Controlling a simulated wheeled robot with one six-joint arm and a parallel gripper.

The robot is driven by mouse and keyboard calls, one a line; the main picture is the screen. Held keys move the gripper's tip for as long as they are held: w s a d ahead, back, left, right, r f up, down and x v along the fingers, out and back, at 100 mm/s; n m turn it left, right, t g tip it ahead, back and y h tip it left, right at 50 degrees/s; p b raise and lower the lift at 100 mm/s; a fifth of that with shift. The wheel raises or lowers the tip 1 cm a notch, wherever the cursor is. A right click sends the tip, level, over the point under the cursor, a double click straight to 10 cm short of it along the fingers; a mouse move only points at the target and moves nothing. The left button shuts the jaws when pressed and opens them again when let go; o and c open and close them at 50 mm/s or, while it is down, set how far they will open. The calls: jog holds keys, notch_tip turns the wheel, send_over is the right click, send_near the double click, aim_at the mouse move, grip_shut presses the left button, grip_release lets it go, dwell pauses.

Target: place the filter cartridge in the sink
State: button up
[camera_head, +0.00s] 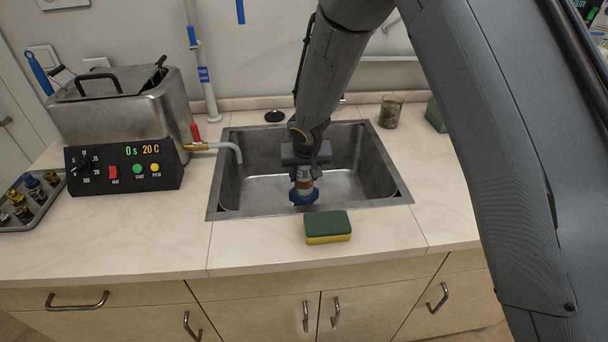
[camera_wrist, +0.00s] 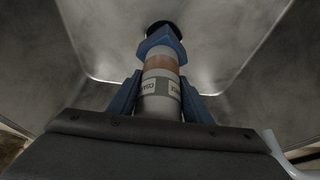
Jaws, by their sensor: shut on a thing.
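My gripper (camera_head: 303,172) is over the sink (camera_head: 230,185), with its fingers pointing down into the basin. It is shut on the filter cartridge (camera_head: 304,186), which has a white and copper-brown body and a blue end cap. In the wrist view the cartridge (camera_wrist: 161,75) sits between the two blue fingers (camera_wrist: 160,97), with a partly readable label on its white part. I cannot tell whether the tip touches the floor. My wrist hides part of the sink's back wall.
A green and yellow sponge (camera_head: 327,227) lies on the counter in front of the sink. A metal bath with a control panel (camera_head: 123,165) and a spout stands at left, beside a tray (camera_head: 38,208) of fittings. A glass (camera_head: 390,112) stands behind right. The right counter front is clear.

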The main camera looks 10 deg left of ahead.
jog(key=shift+f+b, duration=0.35)
jog(key=shift+b, duration=0.2)
jog(key=o, duration=1.4)
jog(key=shift+r, duration=0.15)
jog(key=r+p, duration=0.1)
jog(key=p, duration=0.1)
jog(key=shift+s+r+p, duration=0.1)
jog(key=shift+r+p, duration=0.15)
jog(key=shift+p, duration=0.05)
jog(key=b+v, duration=0.2)
jog(key=v, duration=0.9)
jog(key=shift+s+r, duration=0.1)
jog(key=shift+r, duration=0.1)
